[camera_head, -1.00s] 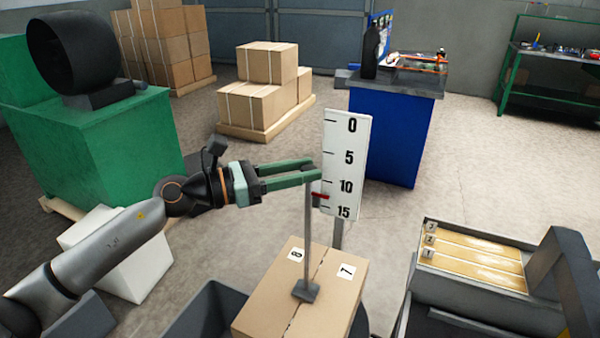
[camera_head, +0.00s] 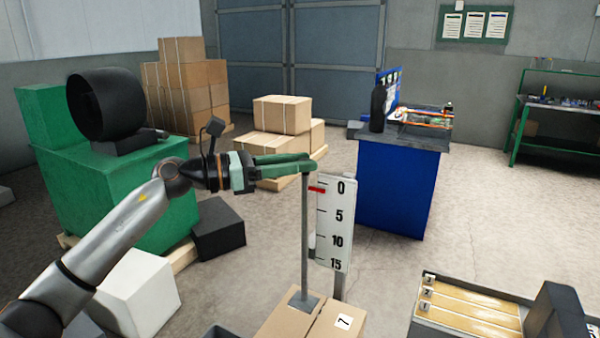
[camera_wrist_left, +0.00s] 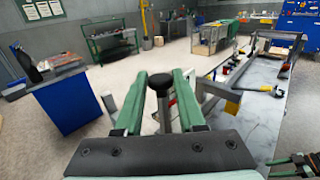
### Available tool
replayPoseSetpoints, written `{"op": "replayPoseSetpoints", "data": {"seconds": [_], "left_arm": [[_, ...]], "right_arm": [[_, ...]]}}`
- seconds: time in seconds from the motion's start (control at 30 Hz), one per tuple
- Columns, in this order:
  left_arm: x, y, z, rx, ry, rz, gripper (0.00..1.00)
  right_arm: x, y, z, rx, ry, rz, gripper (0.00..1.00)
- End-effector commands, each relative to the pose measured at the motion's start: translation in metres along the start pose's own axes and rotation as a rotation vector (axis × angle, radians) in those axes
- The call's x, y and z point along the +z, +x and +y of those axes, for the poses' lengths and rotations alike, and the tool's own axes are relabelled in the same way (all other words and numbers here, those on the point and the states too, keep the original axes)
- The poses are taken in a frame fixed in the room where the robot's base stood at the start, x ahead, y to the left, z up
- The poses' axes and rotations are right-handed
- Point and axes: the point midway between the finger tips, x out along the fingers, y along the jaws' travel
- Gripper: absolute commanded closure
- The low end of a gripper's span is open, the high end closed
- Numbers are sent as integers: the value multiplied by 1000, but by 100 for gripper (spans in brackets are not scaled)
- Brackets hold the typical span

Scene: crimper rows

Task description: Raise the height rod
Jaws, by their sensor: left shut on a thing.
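The height rod (camera_head: 305,225) stands upright beside the white scale board (camera_head: 335,222), with a dark foot (camera_head: 303,300) at its lower end. The foot covers part of the box top and appears to be above it. The red pointer (camera_head: 316,189) is level with the 0 mark. My left gripper (camera_head: 306,165) is shut on the rod's top end. In the left wrist view, the dark knob (camera_wrist_left: 160,81) sits between the green fingers. Part of my right gripper (camera_wrist_left: 288,161) seems to show at the lower right edge, too cut off to judge.
The cardboard box (camera_head: 325,328) labelled 7 is below the rod. A grey bin with cardboard strips (camera_head: 465,305) is at lower right. A blue cabinet (camera_head: 395,190) stands behind the scale. A white box (camera_head: 140,295) is at lower left. Open floor lies between.

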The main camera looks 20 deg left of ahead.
Motion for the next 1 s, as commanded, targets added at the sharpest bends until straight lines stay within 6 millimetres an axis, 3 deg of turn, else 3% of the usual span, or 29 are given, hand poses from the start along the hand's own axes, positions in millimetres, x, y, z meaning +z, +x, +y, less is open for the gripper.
{"op": "replayPoseSetpoints", "data": {"seconds": [0.03,0.13,0.57,0.6,0.83,1.0], "left_arm": [[11,0,0,0,0,-5,100],[17,0,0,1,-1,-5,100],[22,-1,1,4,2,-11,100],[23,-1,1,5,3,-12,58],[20,0,1,3,1,-6,32],[18,0,0,2,0,-3,31]], "right_arm": [[-5,-4,0,0,0,0,50],[-8,-6,-1,0,0,1,50],[-8,-7,-1,-1,1,1,50],[-8,-7,-1,-1,1,1,50],[-8,-7,-1,-1,1,2,50],[-8,-7,-1,-1,1,2,50]]}}
